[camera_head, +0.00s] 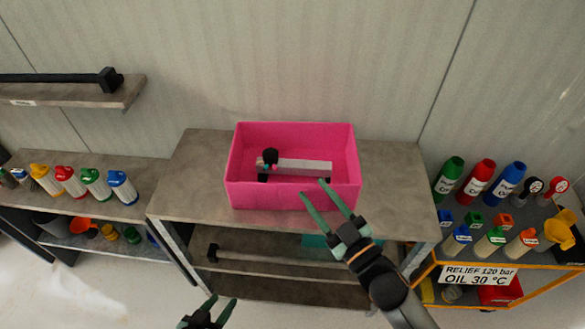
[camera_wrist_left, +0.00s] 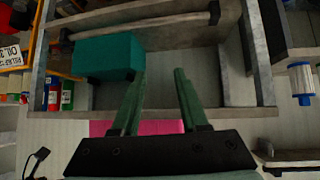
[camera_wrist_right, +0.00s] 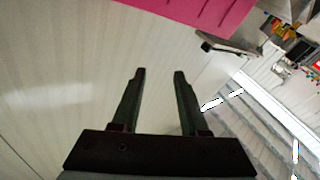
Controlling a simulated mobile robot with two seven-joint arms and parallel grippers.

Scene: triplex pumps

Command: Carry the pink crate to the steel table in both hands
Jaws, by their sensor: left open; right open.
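The pink crate (camera_head: 290,196) sits upright on a grey-topped table (camera_head: 190,200) against the wall. A pale grey bar-shaped part (camera_head: 300,166) with a dark round end lies inside it. My right gripper (camera_head: 312,187) is open and empty. In the head view its fingertips overlap the crate's front wall, right of middle; I cannot tell whether they touch. The crate also shows at the top of the right wrist view (camera_wrist_right: 205,8). My left gripper (camera_head: 222,298) is open and empty, low in front of the table. A pink strip (camera_wrist_left: 135,127) shows behind its fingers.
A bench with coloured-cap containers (camera_head: 95,182) stands left. An orange-edged rack (camera_head: 480,262) of bottles stands close right. A wall shelf (camera_head: 70,92) is upper left.

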